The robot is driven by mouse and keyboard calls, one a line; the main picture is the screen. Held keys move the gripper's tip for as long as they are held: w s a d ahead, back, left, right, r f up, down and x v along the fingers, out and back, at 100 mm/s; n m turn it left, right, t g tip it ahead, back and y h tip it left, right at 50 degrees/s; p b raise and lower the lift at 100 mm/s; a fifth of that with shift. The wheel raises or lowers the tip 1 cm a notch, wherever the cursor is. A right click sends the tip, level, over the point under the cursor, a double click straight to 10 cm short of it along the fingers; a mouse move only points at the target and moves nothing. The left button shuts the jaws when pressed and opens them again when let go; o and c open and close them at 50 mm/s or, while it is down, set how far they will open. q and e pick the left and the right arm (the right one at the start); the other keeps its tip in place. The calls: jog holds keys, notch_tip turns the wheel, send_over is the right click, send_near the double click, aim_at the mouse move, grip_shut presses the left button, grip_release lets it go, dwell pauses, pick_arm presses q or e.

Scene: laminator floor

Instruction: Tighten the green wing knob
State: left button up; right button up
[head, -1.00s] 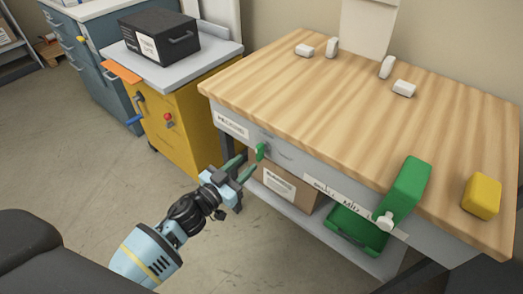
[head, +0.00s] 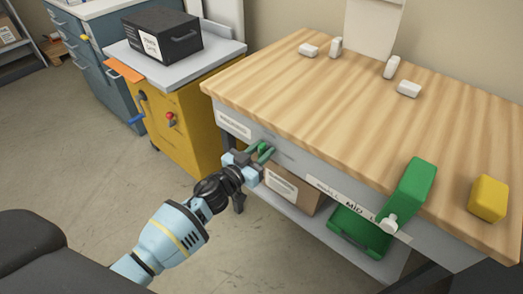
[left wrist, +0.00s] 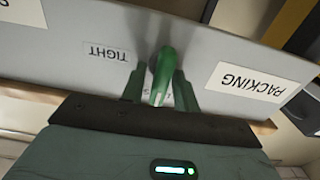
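The green wing knob (head: 262,147) sits on the grey front apron of the workbench, near its left end. In the left wrist view the knob (left wrist: 163,76) stands out from the apron between my two dark green fingers. My left gripper (head: 262,155) reaches the apron with one finger on each side of the knob. In the left wrist view the left gripper (left wrist: 160,90) is open, with a gap showing beside the knob. An upside-down "TIGHT" label (left wrist: 109,53) is next to the knob. My right gripper is not in view.
The wooden bench top (head: 370,110) holds a green block (head: 415,185), a yellow block (head: 488,198) and several white pieces. A cardboard box (head: 288,190) and a green tray (head: 355,232) are on the lower shelf. A yellow cabinet (head: 180,135) stands left of the bench.

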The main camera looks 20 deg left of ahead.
pick_arm(q)
jog(key=c, duration=0.5)
jog(key=shift+o, duration=0.2)
